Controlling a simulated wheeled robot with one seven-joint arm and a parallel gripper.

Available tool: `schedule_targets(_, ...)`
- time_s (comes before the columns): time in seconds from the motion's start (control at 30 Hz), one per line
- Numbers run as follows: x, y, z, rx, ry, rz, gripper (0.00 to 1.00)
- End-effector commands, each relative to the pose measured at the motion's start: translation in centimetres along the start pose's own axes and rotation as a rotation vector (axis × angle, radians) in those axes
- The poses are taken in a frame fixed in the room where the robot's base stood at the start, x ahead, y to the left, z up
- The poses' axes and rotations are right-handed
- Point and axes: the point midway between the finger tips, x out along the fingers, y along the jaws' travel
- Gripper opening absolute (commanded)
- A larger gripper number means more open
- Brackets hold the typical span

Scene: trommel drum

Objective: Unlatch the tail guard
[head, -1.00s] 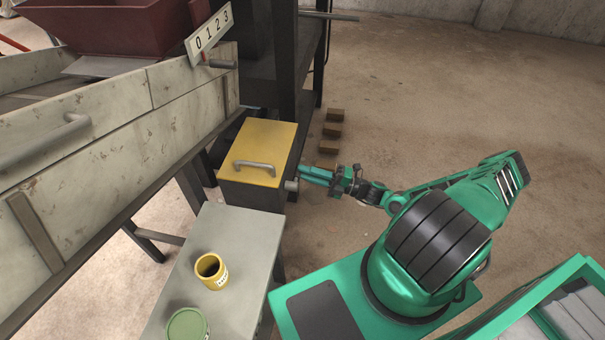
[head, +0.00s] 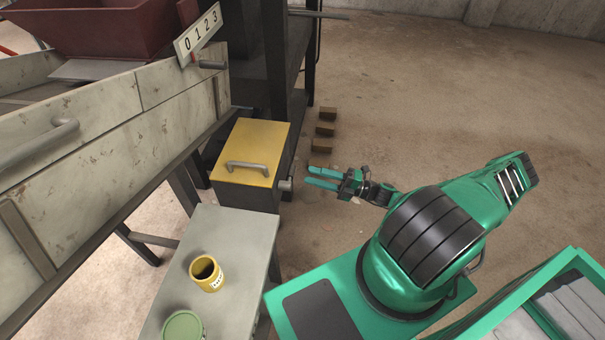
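The tail guard appears to be the dark box with a yellow lid (head: 262,138) and a grey bar handle (head: 248,165) on top; its lid looks closed. A small grey round knob (head: 286,185), which may be the latch, sticks out of the box's right side. My gripper (head: 307,178) is just right of the knob, its two green fingers spread apart and pointing at it. A small gap shows between the fingertips and the knob. Nothing shows between the fingers. The knob's exact position is too small to tell.
A grey bench (head: 228,238) stands in front of the box with a yellow can (head: 207,276) and a green-lidded tin (head: 183,328). A pale trough (head: 100,130) with a 0-1-2-3 plate (head: 198,34) rises at left. Small brown blocks (head: 325,129) lie behind the gripper. The floor at right is clear.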

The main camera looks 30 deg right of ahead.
Motion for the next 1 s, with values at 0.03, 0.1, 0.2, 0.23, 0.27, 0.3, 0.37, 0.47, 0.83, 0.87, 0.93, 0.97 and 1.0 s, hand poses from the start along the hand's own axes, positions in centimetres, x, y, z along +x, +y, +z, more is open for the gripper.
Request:
schedule_targets(0.03, -1.0, 0.0, 0.2, -0.002, -0.004, -0.001, 0.37)
schedule_targets(0.1, -2.2, -0.1, 0.2, -0.002, -0.004, -0.002, 0.37)
schedule_targets(0.2, -3.6, -0.1, 0.2, -0.002, -0.004, -0.003, 0.37)
schedule_targets(0.23, -3.9, -0.1, 0.2, -0.001, -0.003, -0.002, 0.37)
schedule_targets(0.27, -4.2, -0.1, 0.2, -0.001, -0.003, -0.002, 0.37)
schedule_targets(0.3, -4.5, -0.1, 0.2, -0.001, -0.003, -0.002, 0.37)
schedule_targets(0.37, -4.9, -0.1, 0.2, -0.001, -0.003, -0.002, 0.37)
schedule_targets(0.47, -5.2, -0.1, 0.2, -0.001, -0.002, -0.002, 0.37)
schedule_targets(0.83, -5.2, -0.1, 0.2, -0.001, -0.002, -0.002, 0.37)
schedule_targets(0.87, -5.2, -0.1, 0.2, -0.001, -0.002, -0.002, 0.37)
schedule_targets(0.93, -5.2, -0.1, 0.2, -0.001, -0.002, -0.002, 0.37)
schedule_targets(0.97, -5.2, -0.1, 0.2, -0.001, -0.002, -0.002, 0.37)
schedule_targets(1.0, -5.2, -0.1, 0.2, -0.001, -0.002, -0.002, 0.37)
